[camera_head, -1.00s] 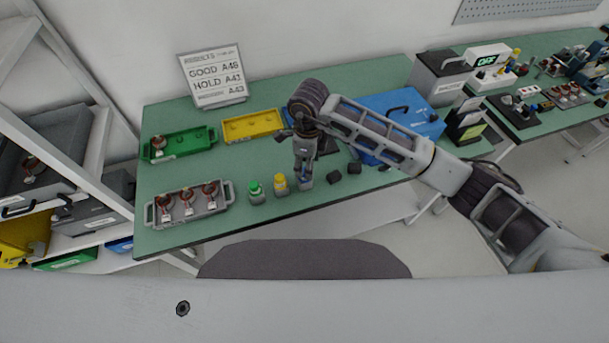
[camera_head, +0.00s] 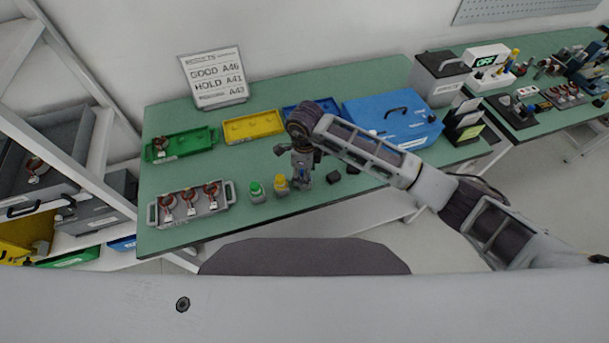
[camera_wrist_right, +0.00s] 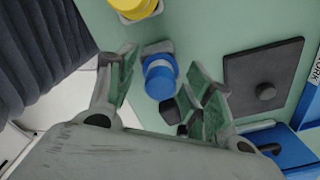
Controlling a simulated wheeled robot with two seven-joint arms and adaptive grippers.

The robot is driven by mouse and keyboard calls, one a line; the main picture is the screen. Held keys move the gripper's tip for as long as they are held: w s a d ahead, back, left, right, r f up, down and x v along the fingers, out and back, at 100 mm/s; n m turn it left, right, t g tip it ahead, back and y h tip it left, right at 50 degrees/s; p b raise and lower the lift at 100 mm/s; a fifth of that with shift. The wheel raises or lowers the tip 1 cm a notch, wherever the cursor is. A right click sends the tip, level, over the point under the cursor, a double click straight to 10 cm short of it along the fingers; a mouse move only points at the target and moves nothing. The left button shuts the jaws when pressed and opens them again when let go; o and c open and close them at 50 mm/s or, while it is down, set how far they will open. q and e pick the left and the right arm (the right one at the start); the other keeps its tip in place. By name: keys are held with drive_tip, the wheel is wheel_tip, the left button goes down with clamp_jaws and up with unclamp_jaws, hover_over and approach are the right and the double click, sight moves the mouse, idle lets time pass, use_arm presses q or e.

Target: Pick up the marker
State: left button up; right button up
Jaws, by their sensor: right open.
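A marker with a blue cap (camera_wrist_right: 160,78) and a grey base stands on the green table in the right wrist view. My right gripper (camera_wrist_right: 162,66) is open, with one finger on each side of the blue cap and gaps visible between. In the head view the right gripper (camera_head: 302,172) points down over this marker and mostly hides it. A green-capped marker (camera_head: 256,189) and a yellow-capped marker (camera_head: 281,184) stand to its left. My left gripper is not in view.
A grey tray (camera_head: 190,205) with red-brown parts is at front left. Green (camera_head: 190,148), yellow (camera_head: 253,126) and blue (camera_head: 297,112) trays stand behind, with a blue case (camera_head: 420,125) to the right.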

drive_tip(key=shift+c, duration=0.4)
drive_tip(key=c, duration=1)
drive_tip(key=shift+r, duration=0.1)
wheel_tip(320, 180, up, 9)
drive_tip(key=shift+f+b, duration=0.15)
drive_tip(key=shift+b, duration=0.7)
drive_tip(key=shift+r, duration=0.55)
drive_tip(key=shift+s, duration=0.1)
